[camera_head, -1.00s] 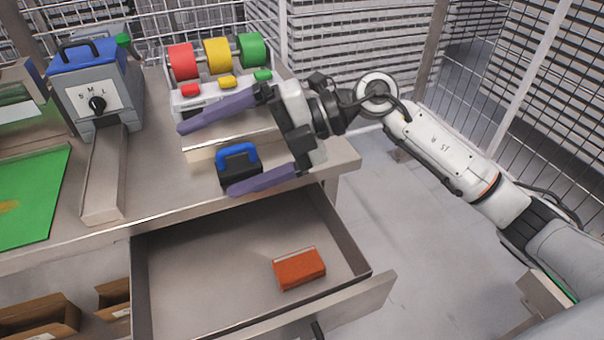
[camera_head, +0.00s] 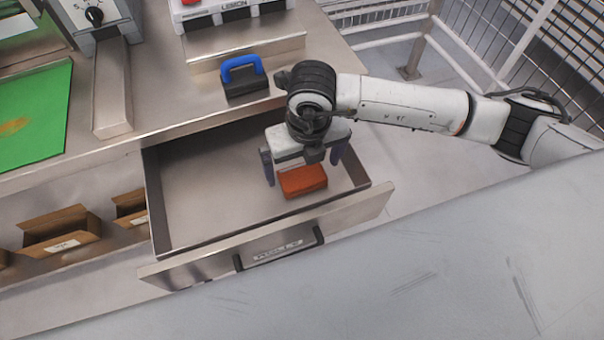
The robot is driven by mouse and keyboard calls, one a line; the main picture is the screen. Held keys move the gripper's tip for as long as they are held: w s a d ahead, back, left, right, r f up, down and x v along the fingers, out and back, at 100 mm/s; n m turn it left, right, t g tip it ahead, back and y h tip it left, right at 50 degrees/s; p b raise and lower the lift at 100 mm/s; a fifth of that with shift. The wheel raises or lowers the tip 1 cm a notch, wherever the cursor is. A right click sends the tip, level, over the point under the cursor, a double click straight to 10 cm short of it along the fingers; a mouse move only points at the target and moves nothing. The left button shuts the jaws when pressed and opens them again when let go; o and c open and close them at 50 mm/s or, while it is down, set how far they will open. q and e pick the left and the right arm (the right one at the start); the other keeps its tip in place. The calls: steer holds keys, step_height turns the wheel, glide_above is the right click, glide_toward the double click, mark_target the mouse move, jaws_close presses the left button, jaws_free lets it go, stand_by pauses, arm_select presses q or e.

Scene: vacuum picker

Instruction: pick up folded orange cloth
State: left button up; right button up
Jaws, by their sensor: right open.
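The folded orange cloth (camera_head: 303,182) lies on the floor of the open metal drawer (camera_head: 195,205), toward its right side. My right gripper (camera_head: 303,170) points down over the drawer with its purple fingers apart, one at the left and one at the right of the cloth. The gripper body hides part of the cloth's far edge. I cannot tell how far the fingertips are above the drawer floor. My left gripper is not in view.
The drawer front with its black handle (camera_head: 278,250) stands out below the workbench (camera_head: 185,105). Cardboard boxes (camera_head: 60,235) sit on the shelf at the left. The drawer's left part is empty.

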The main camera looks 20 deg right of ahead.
mark_target(302, 175)
steer(key=shift+w+f, duration=0.15)
steer(key=shift+f, duration=0.8)
steer(key=shift+w+f, duration=0.1)
steer(key=shift+f, duration=0.85)
steer(key=c, duration=1.1)
steer(key=shift+r, duration=0.1)
step_height(302, 175, up, 10)
steer(key=shift+f, duration=0.1)
